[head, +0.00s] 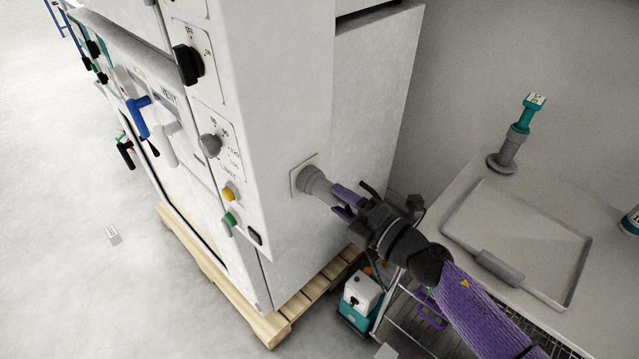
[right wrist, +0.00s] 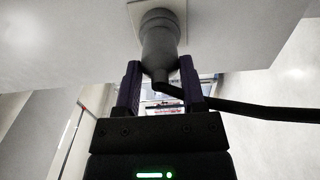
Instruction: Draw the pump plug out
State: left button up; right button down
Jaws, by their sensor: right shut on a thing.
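The grey pump plug (head: 314,181) sits against a pale square socket plate (head: 295,182) on the side of the white cabinet. My right gripper (head: 345,198) is at the outer end of the plug, its purple fingers shut on it. In the right wrist view, the plug (right wrist: 159,42) stands out from the socket plate (right wrist: 132,12), and the fingers of my gripper (right wrist: 160,78) are on either side of its narrower end. A black cable (right wrist: 250,108) leads from that end to the right. My left gripper is not in view.
The white cabinet (head: 365,110) stands on a wooden pallet (head: 300,306). A bench at the right holds a shallow tray (head: 540,225) and a grey and teal upright tool (head: 512,140). A teal and white unit (head: 360,298) stands low beside the pallet. The floor at left is mostly clear.

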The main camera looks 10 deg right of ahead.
dwell(0.4)
jog(key=shift+v, duration=0.8)
jog(key=shift+v, duration=1.75)
